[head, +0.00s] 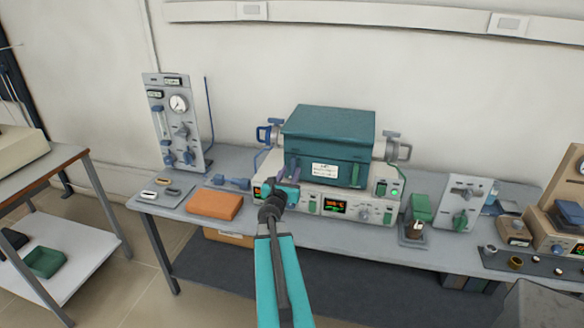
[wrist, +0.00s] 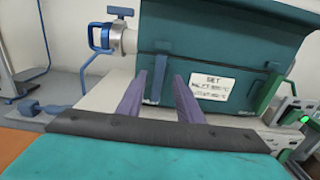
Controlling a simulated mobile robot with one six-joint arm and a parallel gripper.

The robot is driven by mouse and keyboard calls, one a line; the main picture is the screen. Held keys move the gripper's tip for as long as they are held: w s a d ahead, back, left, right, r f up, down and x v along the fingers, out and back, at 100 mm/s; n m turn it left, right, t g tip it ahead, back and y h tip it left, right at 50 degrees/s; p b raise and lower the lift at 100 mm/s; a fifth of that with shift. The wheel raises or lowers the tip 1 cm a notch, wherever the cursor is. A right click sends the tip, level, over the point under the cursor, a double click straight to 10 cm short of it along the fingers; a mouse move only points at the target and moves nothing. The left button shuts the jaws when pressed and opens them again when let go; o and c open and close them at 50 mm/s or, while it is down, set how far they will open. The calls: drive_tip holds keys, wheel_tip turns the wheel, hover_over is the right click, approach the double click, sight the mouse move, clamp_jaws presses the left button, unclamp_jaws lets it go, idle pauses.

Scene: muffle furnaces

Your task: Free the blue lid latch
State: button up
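The teal furnace box (head: 330,125) sits on a pale control unit, its lid closed. In the wrist view, the blue lid latch (wrist: 160,80) is an upright strap on the left of the furnace front (wrist: 215,50). A green latch (wrist: 266,92) is on the right of that front; it also shows in the head view (head: 355,174). My gripper (wrist: 160,76) is open, with its two purple fingers pointing at the furnace front. The blue latch appears between the fingertips, and I cannot tell whether they touch it. In the head view, my gripper (head: 287,175) hides most of that latch area.
A blue handle (wrist: 100,37) sticks out at the furnace's left end. An orange block (head: 214,205) lies on the bench left of my gripper. A gauge panel (head: 178,120) stands at the back left. A green-topped device (head: 420,210) stands to the right.

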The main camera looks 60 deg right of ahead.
sight(294, 165)
drive_tip(key=shift+p+x, duration=0.6)
drive_tip(key=shift+x, duration=1.6)
